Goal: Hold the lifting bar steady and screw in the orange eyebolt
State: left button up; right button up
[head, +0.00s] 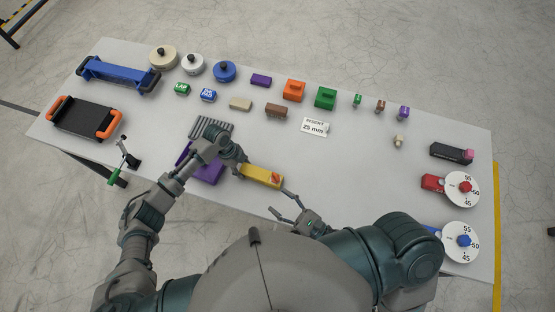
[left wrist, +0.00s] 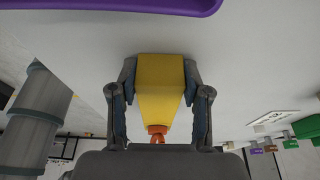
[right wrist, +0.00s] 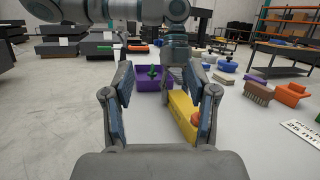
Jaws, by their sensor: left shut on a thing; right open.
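The yellow lifting bar (head: 258,174) is near the table's front edge. My left gripper (head: 240,163) is shut on it; in the left wrist view the bar (left wrist: 160,90) sits between both fingers. The orange eyebolt (head: 276,177) is at the bar's right end; it also shows in the left wrist view (left wrist: 157,130). How deep it sits cannot be told. My right gripper (head: 284,204) is open and empty, right of and nearer than the bar's eyebolt end, apart from it. In the right wrist view the bar (right wrist: 181,112) lies beyond the right finger, which partly hides the eyebolt.
A white insert card (head: 315,127) and several coloured blocks stand farther back. Red (head: 463,188) and blue (head: 461,241) dials stand at right. The table between bar and dials is mostly clear.

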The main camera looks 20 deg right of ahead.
jog(key=w+a+r+n+g+y, duration=0.2)
jog(key=a+r+n+g+y, duration=0.7)
jog(key=a+n+g, duration=0.3)
jog(key=s+a+r+n+g+h, duration=0.2)
jog(key=s+a+n+g+h, duration=0.35)
jog(key=n+g, duration=0.8)
jog(key=w+d+f+n+t+h, duration=0.3)
jog(key=d+f+n+h, duration=0.3)
jog(key=h, duration=0.4)
jog(key=w+d+f+t+h, duration=0.1)
jog(key=w+d+t+h, duration=0.55)
jog(key=w+d, duration=0.6)
jog(key=shift+m, duration=0.45)
jog(key=shift+d+f, duration=0.15)
jog(key=shift+f, duration=2.1)
jog(key=shift+d+f, duration=0.15)
jog(key=shift+f, duration=2.1)
jog(key=shift+c, duration=0.3)
